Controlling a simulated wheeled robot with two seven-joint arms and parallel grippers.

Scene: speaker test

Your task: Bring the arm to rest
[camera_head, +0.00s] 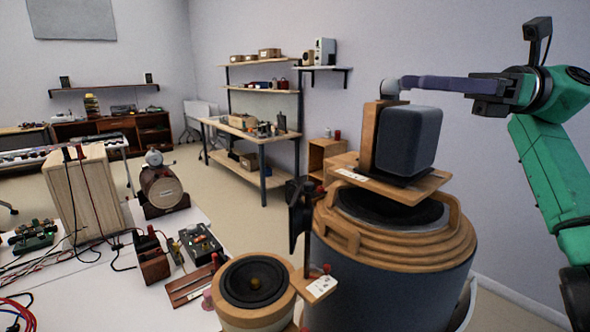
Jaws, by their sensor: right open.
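My right arm, green with black parts, comes in from the right edge. Its black right gripper (486,94) is high at the upper right and points left. The gripper is open. A purple-grey bar (440,84) runs level from the jaws to a pale round piece above a wooden post. I cannot tell whether the bar lies between the jaws or only in line with them. The gripper is above and to the right of a dark box speaker (408,138) on a wooden board. My left gripper is not in view.
A large round speaker cabinet (388,285) with wooden rings stands below the board. A smaller round speaker (254,281) stands to its left. A pale wooden box (84,200) and several wired devices are on the white table (120,292). Shelves (258,89) stand behind.

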